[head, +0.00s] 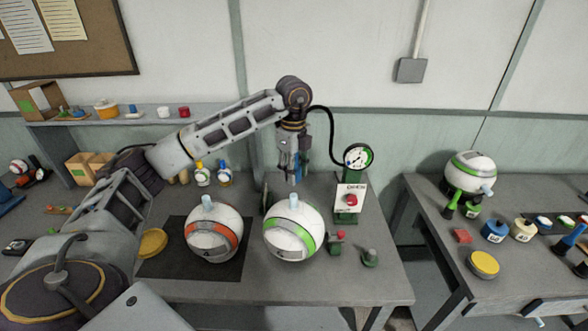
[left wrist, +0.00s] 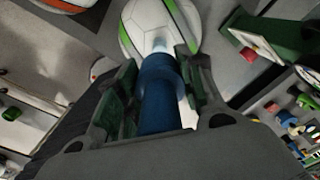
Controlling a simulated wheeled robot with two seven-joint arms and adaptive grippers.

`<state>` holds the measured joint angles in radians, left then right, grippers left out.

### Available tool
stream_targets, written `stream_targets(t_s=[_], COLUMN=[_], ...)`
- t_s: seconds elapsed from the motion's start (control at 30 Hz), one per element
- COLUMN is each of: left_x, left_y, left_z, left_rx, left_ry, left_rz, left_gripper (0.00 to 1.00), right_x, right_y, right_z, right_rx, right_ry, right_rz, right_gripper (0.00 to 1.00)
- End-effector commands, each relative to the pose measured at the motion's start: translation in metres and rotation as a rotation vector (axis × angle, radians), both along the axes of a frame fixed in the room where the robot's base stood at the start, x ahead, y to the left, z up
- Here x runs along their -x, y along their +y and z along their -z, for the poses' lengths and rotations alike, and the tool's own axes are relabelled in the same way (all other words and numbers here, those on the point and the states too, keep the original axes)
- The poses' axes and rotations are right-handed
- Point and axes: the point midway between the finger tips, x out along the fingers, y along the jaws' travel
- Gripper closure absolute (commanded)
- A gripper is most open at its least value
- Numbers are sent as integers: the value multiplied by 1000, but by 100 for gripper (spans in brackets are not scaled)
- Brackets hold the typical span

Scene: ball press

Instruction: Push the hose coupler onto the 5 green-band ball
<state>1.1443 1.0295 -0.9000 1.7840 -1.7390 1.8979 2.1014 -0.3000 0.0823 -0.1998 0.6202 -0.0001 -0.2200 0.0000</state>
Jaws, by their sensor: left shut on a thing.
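A white ball with a green band (head: 293,235) sits on the middle table, with a pale stem on top. In the left wrist view the same ball (left wrist: 150,28) lies just past the coupler. My left gripper (head: 291,170) points down above this ball. It is shut on the blue hose coupler (left wrist: 160,95), which stands between its fingers and lines up with the pale stem. I cannot tell whether coupler and stem touch. Another white ball with a green band (head: 470,170) rests on the right table. The number on each ball is too small to read. My right gripper is not in view.
A white ball with an orange band (head: 213,238) sits left on a dark mat (head: 165,262). A gauge (head: 358,157) and a stand with a red button (head: 350,200) are at right. A shelf (head: 150,119) runs behind.

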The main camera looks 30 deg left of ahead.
Motion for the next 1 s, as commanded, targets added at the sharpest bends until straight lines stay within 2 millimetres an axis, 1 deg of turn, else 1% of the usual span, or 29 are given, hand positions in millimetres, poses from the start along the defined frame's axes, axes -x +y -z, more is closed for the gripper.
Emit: stream_targets(t_s=[0.6, 0.77, 1.0], left_x=[0, 0, 0], left_y=[1, 1, 1], left_z=[0, 5, 19], left_rx=[-1, -1, -1], left_ry=[-1, -1, -1], left_rz=[-16, -16, -16], left_gripper=[86, 86, 86], right_x=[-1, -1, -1], right_y=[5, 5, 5], right_z=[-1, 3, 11], right_rx=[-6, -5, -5], right_ry=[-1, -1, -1], right_rz=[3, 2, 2], right_gripper=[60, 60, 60])
